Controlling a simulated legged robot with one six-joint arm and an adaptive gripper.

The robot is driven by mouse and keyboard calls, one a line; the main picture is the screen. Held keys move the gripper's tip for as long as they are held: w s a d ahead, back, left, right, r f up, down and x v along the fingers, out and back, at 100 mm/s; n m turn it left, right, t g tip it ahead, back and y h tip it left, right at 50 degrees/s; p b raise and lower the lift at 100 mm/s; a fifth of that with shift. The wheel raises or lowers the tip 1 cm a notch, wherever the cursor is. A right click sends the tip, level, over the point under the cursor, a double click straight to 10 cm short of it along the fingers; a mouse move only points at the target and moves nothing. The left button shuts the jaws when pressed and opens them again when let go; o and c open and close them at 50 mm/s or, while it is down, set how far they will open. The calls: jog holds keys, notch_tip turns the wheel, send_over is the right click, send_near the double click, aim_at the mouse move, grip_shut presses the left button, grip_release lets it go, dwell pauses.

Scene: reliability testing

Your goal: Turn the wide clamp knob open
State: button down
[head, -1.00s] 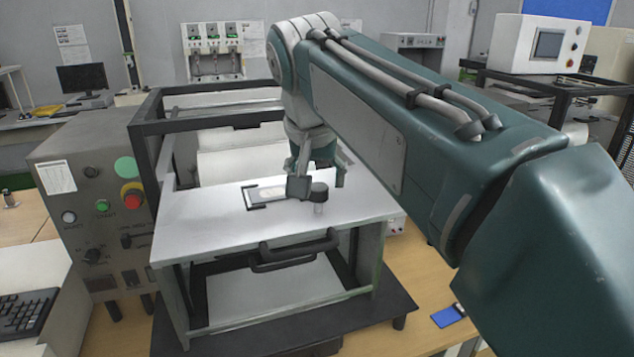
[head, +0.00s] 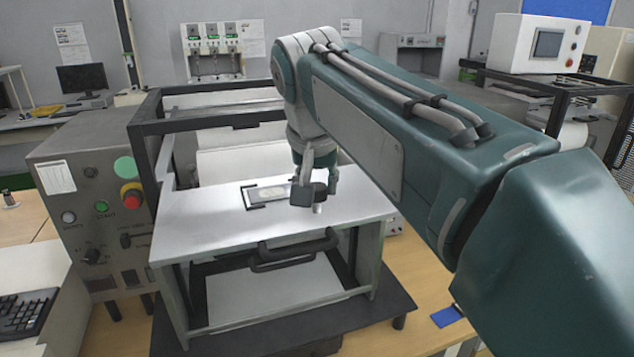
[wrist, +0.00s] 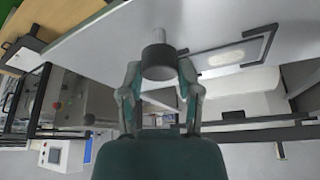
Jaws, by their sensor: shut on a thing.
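The clamp knob (head: 320,188) is a dark round cap on a short pale stem, standing upright near the right part of the white table top. In the wrist view the knob (wrist: 159,62) sits between the two fingers, with its pale stem beyond it. My gripper (head: 317,190) reaches down from above and is shut on the knob, one finger on each side; it also shows in the wrist view (wrist: 160,70). The dark finger pad partly hides the knob in the head view. How far the knob is turned cannot be told.
A dark bracket (head: 252,206) around a small pale plate (head: 270,195) lies left of the knob. A dark frame (head: 150,112) rises at the table's left and back. A control box (head: 95,190) with buttons stands left. Black handles (head: 295,252) project at the front.

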jog(key=shift+f, duration=0.1)
jog(key=n+y, duration=0.1)
jog(key=n, duration=0.3)
jog(key=shift+n+y, duration=0.4)
jog(key=n, duration=0.2)
jog(key=n+g+y, duration=0.1)
jog(key=n, duration=0.1)
jog(key=shift+n+y, duration=0.3)
jog(key=n+g+y, duration=0.1)
jog(key=n, duration=0.3)
jog(key=shift+f, duration=0.1)
jog(key=shift+n+g+y, duration=0.3)
jog(key=shift+n+g, duration=0.7)
jog(key=shift+n, duration=1.1)
jog(key=shift+c, duration=1.5)
grip_release()
